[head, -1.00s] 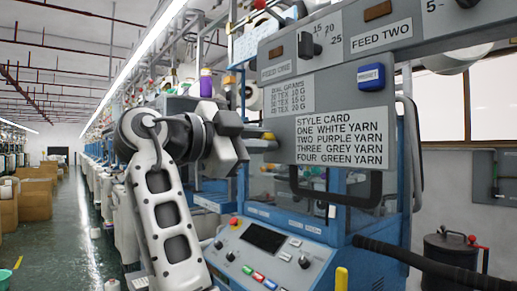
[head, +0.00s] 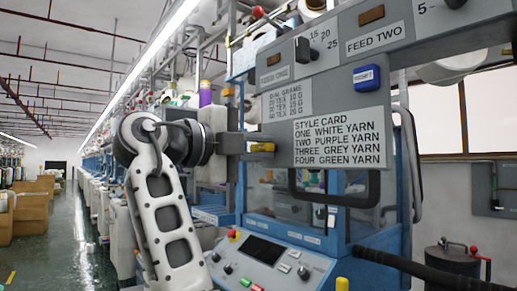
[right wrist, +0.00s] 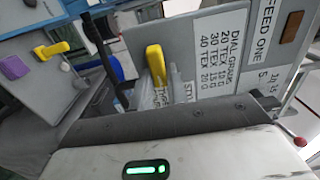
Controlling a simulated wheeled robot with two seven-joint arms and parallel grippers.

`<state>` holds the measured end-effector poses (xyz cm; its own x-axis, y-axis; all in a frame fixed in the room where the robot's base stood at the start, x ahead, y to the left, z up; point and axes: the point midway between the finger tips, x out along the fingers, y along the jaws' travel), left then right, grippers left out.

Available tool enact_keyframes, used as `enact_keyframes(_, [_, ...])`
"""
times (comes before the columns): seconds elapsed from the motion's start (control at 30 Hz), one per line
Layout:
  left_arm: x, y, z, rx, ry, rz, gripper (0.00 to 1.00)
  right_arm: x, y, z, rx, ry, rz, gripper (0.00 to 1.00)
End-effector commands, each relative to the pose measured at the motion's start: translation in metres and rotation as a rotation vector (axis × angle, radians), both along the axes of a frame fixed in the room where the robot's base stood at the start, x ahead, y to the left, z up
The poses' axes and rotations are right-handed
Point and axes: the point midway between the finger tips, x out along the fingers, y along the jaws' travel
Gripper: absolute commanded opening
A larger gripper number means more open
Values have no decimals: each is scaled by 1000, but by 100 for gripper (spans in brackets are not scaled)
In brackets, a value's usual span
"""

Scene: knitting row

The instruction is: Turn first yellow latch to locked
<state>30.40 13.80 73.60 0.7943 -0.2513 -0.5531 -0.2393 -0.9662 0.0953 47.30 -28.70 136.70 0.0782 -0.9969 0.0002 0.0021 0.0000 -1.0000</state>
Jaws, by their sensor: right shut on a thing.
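The first yellow latch (head: 262,147) sits at the left edge of the grey feed panel, beside the style card. In the right wrist view its yellow handle (right wrist: 155,64) stands up just ahead of the gripper body. My right gripper (head: 250,138) reaches it from the left and is shut on it; its fingers partly hide the latch. The latch's locked or unlocked mark cannot be read. My left gripper is in neither current view.
The grey feed panel (head: 400,52) carries dark knobs and a blue tag (head: 367,77). The white style card (head: 338,138) is close right of the gripper. A black bar handle (head: 335,200) and a sloped control console (head: 265,262) lie below. An aisle is open at left.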

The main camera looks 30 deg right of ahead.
Motion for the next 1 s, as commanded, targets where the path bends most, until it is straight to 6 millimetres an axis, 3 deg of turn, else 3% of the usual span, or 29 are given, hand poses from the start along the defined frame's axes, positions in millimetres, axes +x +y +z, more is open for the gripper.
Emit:
enact_keyframes(0.47, [-1,1,-2,2,5,-1,33,0,0,0,2,-14,0,0])
enact_keyframes(0.5, [-1,1,-2,3,5,0,33,0,0,0,2,-14,0,21])
enact_keyframes(0.57, [-2,1,-3,4,6,-1,33,0,0,0,2,-14,0,37])
enact_keyframes(1.0, [-2,1,-4,6,10,-2,33,-3,7,0,0,-13,-9,37])
